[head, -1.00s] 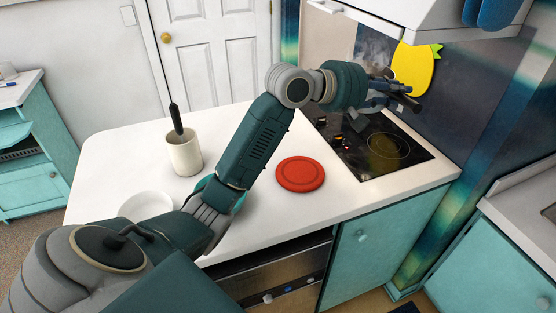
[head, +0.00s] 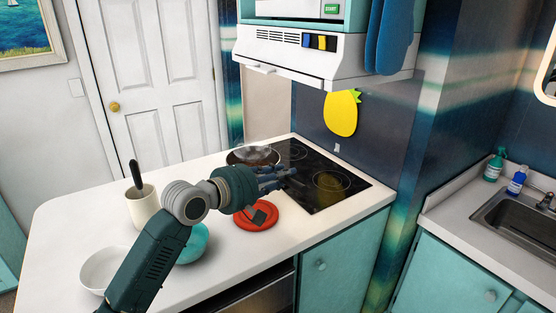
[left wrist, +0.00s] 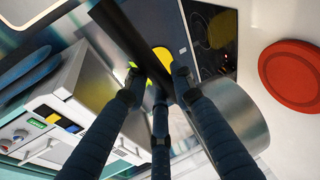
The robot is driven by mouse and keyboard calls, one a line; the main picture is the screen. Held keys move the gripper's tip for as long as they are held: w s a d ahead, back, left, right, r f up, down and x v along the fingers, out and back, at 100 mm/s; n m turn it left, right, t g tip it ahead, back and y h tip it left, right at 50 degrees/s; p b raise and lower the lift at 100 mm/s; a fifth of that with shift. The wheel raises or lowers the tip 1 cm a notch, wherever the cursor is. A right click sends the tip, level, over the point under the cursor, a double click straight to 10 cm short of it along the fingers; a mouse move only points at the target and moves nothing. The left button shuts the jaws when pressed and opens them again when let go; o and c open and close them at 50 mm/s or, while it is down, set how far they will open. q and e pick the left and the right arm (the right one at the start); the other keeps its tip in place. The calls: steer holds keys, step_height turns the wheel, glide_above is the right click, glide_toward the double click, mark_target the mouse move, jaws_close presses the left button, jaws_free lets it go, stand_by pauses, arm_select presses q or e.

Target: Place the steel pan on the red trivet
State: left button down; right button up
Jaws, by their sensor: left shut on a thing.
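The steel pan (head: 254,156) shows in the head view over the back left corner of the cooktop; its height above it is unclear. In the left wrist view the pan's shiny wall (left wrist: 232,115) is beside my fingers. My left gripper (head: 280,178) is shut on the pan's dark handle (left wrist: 122,32), shown clearly in the left wrist view (left wrist: 160,82). The red trivet (head: 256,218) lies on the white counter in front of the pan, partly covered by my wrist. It also shows in the left wrist view (left wrist: 292,76), bare and apart from the pan. My right gripper is out of view.
The black cooktop (head: 330,185) lies right of the trivet, below the white hood (head: 300,50). A cream crock (head: 143,207) with a dark-handled utensil, a white bowl (head: 100,268) and a teal bowl (head: 195,244) stand left. Counter right of the trivet is clear.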

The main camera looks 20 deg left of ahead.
arm_select(q)
step_height(320, 180, down, 11)
steer(key=shift+r, duration=0.15)
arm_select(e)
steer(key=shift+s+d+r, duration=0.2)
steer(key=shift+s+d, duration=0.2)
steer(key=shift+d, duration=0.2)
arm_select(q)
steer(key=c, duration=1.7)
jaws_free()
steer(key=shift+s+f, duration=0.15)
steer(key=shift+f, duration=0.25)
steer(key=shift+c, duration=0.2)
steer(key=shift+o, duration=1.4)
steer(key=shift+s+d+r, duration=0.1)
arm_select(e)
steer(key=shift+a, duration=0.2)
